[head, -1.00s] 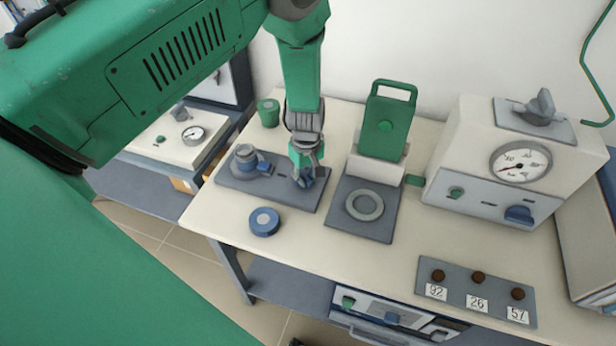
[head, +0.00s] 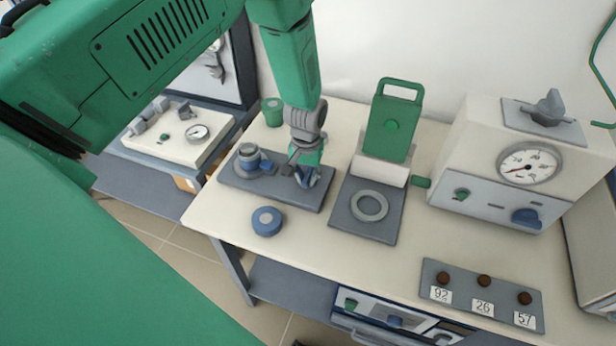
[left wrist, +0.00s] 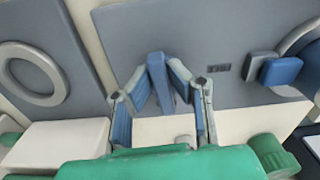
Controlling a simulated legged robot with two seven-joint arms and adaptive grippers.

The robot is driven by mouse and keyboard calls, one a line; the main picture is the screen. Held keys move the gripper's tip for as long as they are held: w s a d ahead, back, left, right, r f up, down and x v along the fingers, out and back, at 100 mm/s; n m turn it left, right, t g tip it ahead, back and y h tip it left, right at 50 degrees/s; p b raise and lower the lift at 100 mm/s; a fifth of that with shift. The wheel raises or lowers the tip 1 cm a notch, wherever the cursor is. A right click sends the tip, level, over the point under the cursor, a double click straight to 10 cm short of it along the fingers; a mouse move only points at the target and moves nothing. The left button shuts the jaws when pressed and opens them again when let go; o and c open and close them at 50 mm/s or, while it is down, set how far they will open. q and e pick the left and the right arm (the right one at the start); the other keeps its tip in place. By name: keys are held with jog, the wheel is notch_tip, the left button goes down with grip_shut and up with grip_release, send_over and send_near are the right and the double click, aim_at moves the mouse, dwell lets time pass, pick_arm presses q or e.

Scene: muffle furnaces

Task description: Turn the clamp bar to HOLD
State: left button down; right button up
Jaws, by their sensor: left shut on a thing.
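My left gripper (head: 309,179) is at the right end of a grey plate (head: 232,178) on the bench. In the left wrist view, its fingers (left wrist: 163,98) are closed around a blue upright bar (left wrist: 157,75), which I take as the clamp bar. The bar stands over the grey plate (left wrist: 225,40). A small dark label (left wrist: 221,68) is on the plate beside it, too small to read. At the plate's left end is a round grey fixture (head: 248,155) with a blue block (left wrist: 281,71) at its side. My right gripper is not in view.
A blue round puck (head: 267,221) lies in front of the plate. To the right are a grey pad with a ring (head: 369,206), a green handled panel (head: 391,125) and a furnace with a dial (head: 528,166). A green cup (head: 272,111) stands behind.

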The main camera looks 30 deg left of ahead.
aim_at(307, 176)
pick_arm(q)
jog(key=shift+w+a+r+m, duration=0.1)
jog(key=shift+w+r+m, duration=0.15)
jog(key=shift+m, duration=0.25)
jog(key=c, duration=1.5)
grip_release()
jog(key=shift+c, duration=0.2)
jog(key=shift+f, duration=0.15)
jog(key=shift+s, duration=0.1)
jog(key=shift+r, duration=0.4)
notch_tip(307, 176, up, 11)
